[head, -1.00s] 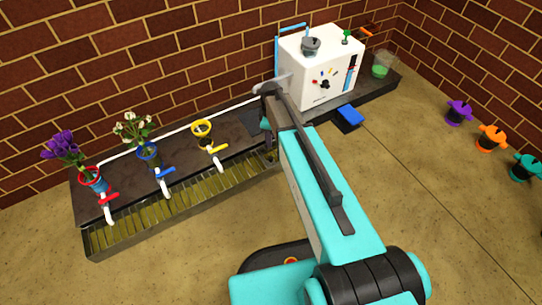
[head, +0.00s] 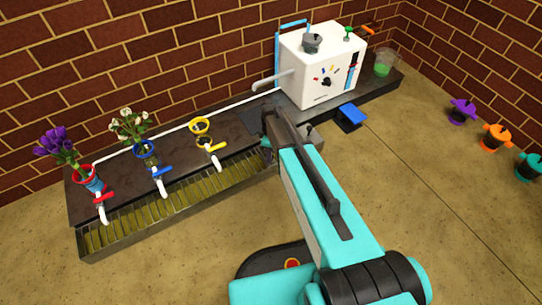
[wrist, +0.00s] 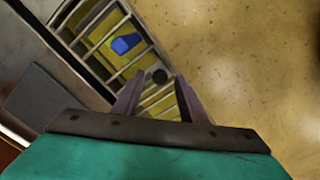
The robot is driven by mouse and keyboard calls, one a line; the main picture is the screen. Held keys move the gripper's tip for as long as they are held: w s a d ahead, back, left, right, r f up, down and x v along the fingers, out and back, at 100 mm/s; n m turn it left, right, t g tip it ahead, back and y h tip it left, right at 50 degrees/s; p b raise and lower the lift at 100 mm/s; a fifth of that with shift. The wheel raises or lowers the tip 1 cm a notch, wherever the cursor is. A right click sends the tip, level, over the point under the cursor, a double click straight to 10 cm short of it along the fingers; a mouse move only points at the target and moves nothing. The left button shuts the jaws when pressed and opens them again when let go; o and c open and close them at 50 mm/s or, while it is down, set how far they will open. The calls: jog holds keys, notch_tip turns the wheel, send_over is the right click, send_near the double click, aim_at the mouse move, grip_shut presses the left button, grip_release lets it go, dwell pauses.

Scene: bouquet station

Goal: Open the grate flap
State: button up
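The grate (head: 180,200) runs along the front of the dark counter, with metal bars over a yellow-lined trough. I cannot make out the flap's outline; the section looks flat. In the head view my arm hides the fingertips and the grate's right end.
A blue piece (wrist: 125,43) shows among the grate bars. Red, blue and yellow taps (head: 212,148) stick out over the grate. A white machine (head: 322,65) with a spout (head: 270,82) stands behind my wrist.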

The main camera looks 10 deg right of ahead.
jog(key=shift+f, duration=0.55)
grip_shut()
jog(key=shift+r, duration=0.2)
